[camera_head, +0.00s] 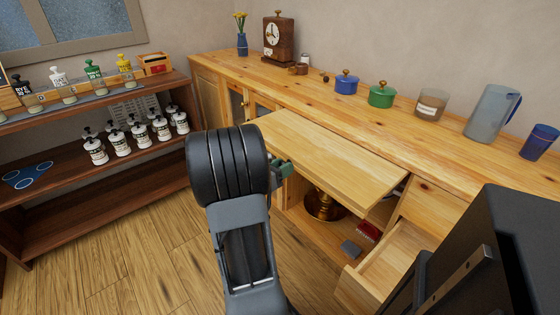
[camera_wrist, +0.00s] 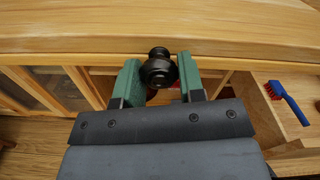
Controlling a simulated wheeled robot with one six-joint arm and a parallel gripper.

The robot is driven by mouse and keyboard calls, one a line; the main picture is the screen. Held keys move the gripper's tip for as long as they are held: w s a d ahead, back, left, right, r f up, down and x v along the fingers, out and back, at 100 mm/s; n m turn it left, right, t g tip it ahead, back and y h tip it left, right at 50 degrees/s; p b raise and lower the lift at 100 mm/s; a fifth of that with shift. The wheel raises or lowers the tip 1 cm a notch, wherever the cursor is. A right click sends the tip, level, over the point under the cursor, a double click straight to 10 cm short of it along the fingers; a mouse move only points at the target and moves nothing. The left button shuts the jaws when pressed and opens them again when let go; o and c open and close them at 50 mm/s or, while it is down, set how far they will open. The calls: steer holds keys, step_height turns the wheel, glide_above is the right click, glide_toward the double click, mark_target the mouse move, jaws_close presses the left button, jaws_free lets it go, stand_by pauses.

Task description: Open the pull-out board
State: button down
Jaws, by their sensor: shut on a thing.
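The pull-out board (camera_head: 335,155) is a wide pale wooden slab below the counter top. It sticks out from the cabinet front in the head view. Its front edge (camera_wrist: 150,48) runs across the top of the wrist view. A round black knob (camera_wrist: 158,70) sits at that edge between the green fingers of my gripper (camera_wrist: 157,77). My gripper (camera_head: 281,168) is shut on the knob. In the head view my own arm hides part of the board's left front, and the knob is not visible there.
An open drawer (camera_head: 390,260) stands out below the board at right; a blue brush (camera_wrist: 288,102) lies in it. The counter (camera_head: 300,85) holds a clock (camera_head: 278,40), a blue pot (camera_head: 346,83), a green pot (camera_head: 382,95) and a jug (camera_head: 491,112). A bottle shelf (camera_head: 100,190) stands left.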

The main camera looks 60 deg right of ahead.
steer(key=shift+a, duration=0.3)
steer(key=c, duration=0.7)
jaws_free()
steer(key=shift+w, duration=0.1)
steer(key=shift+w+a, duration=0.1)
steer(key=p+v, duration=0.2)
steer(key=v, duration=1.1)
steer(key=shift+w+a, duration=0.1)
steer(key=shift+a, duration=0.15)
